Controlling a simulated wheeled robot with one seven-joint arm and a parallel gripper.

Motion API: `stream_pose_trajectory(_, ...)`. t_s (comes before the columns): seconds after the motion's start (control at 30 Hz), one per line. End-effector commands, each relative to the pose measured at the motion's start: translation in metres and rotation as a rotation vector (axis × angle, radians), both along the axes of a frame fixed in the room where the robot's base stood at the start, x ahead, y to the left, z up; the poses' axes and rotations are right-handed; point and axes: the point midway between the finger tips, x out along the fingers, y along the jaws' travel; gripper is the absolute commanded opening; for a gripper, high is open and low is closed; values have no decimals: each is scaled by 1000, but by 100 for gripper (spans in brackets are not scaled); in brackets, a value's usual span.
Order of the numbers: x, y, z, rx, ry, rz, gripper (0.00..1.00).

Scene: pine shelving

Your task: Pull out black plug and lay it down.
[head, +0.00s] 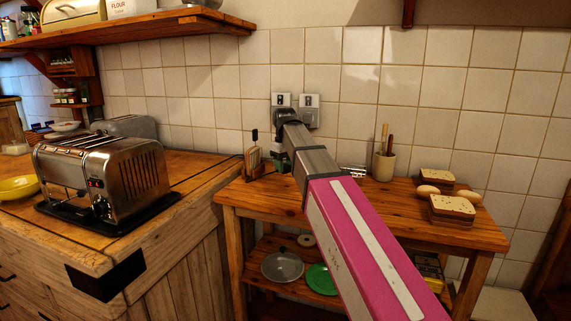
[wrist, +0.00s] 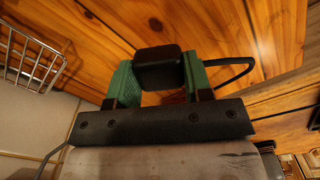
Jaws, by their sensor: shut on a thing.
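The black plug (wrist: 158,68) sits between the two green fingers of my gripper (wrist: 158,82) in the wrist view. The gripper is shut on it. A black cable (wrist: 238,68) loops out to the right of the fingers. Wooden boards show behind the plug, and no socket shows around it there. I cannot tell how far it is from the wood. In the head view, two wall sockets (head: 309,109) are on the tiles just beyond my arm, which partly hides the left one. The plug is not clearly visible in that view.
A pine shelf unit (head: 400,205) stands against the wall, with bread (head: 451,209), eggs and a utensil cup (head: 384,166) on its right side. A toaster (head: 105,175) stands on the left counter. A wire rack (wrist: 32,58) shows in the wrist view.

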Motion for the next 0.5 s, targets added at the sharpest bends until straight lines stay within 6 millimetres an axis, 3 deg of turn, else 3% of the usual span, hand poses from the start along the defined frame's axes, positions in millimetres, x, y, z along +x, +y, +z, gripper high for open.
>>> stream_pose_trajectory(0.5,0,0,-37,-1,0,-1,8)
